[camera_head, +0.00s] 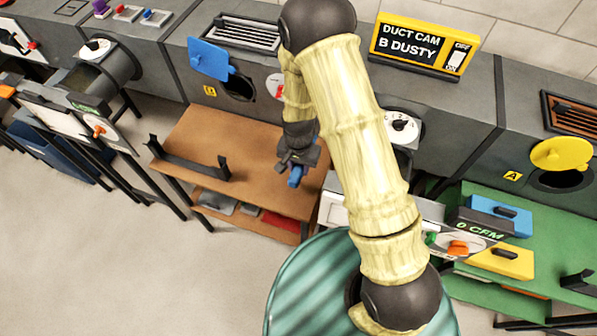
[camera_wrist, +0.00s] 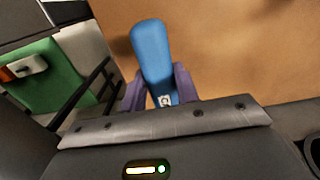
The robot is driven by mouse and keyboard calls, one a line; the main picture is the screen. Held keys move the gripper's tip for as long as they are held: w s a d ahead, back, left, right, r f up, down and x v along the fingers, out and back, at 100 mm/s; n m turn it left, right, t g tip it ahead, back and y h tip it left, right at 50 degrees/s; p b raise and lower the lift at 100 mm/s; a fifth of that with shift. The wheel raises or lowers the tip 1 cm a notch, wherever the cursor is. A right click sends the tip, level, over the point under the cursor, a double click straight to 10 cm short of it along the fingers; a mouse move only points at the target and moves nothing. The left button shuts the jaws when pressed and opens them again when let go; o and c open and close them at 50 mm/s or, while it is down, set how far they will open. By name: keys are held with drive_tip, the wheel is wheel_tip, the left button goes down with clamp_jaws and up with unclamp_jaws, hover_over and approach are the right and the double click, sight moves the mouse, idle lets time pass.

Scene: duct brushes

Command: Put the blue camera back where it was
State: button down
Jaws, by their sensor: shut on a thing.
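The blue camera (camera_head: 296,178) is a small, rounded, elongated blue piece held in my gripper (camera_head: 298,160). In the wrist view the blue camera (camera_wrist: 152,55) sticks out between the purple fingers of my gripper (camera_wrist: 160,84), which are shut on it. It is over the brown table (camera_head: 245,150), near its right side; I cannot tell how high. A black two-post cradle (camera_head: 190,163) stands empty at the left of this table. Behind is a duct marked B with a round dark opening (camera_head: 238,88) and a blue lid (camera_head: 210,60) swung aside.
A yellow-framed sign (camera_head: 425,45) reads "DUCT CAM B DUSTY". At right, a green table (camera_head: 470,278) holds a blue case (camera_head: 500,215) and a yellow case (camera_head: 503,260). A yellow lid (camera_head: 562,154) is by opening A. The brown table's middle is clear.

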sight(299, 166)
drive_tip(key=shift+s+f, duration=0.1)
drive_tip(key=shift+f, duration=0.05)
drive_tip(key=shift+f, duration=2)
drive_tip(key=c, duration=1.1)
unclamp_jaws()
drive_tip(key=shift+f, duration=0.1)
drive_tip(key=shift+o, duration=0.2)
wheel_tip(299, 166, up, 12)
drive_tip(key=shift+r, duration=0.15)
